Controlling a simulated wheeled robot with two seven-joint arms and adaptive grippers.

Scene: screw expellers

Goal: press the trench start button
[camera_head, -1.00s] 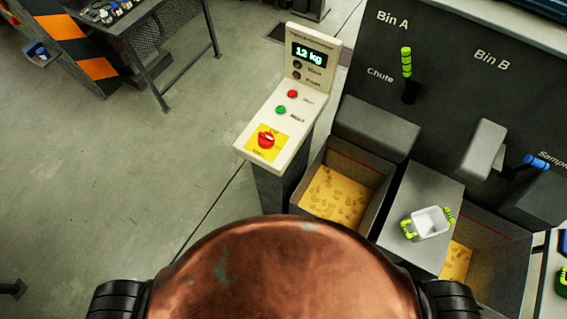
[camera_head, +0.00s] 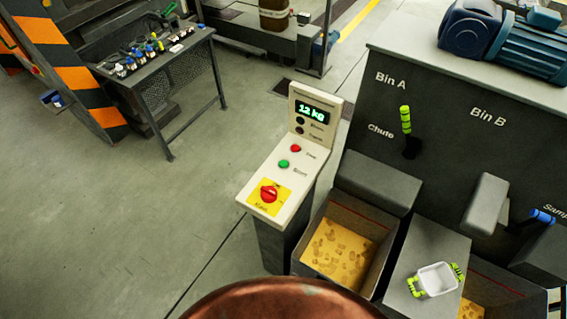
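A cream control pedestal (camera_head: 254,200) stands in the middle of the view. It carries a green button (camera_head: 284,163), a red button (camera_head: 296,148) above it, and a red rotary knob (camera_head: 269,193) on a yellow plate. Two small dark buttons sit under a display (camera_head: 312,112) that reads 12 kg. The labels beside the buttons are too small to read surely, so I cannot tell which one is the trench start button. Neither of my grippers shows in the view.
A grey machine with Bin A (camera_head: 391,79) and Bin B labels stands to the right, with a lever (camera_head: 405,120) and a blue motor (camera_head: 530,45). A bin of yellow pieces (camera_head: 338,250) and a white container (camera_head: 437,280) are below. Floor is clear at left; a table (camera_head: 150,68) stands behind.

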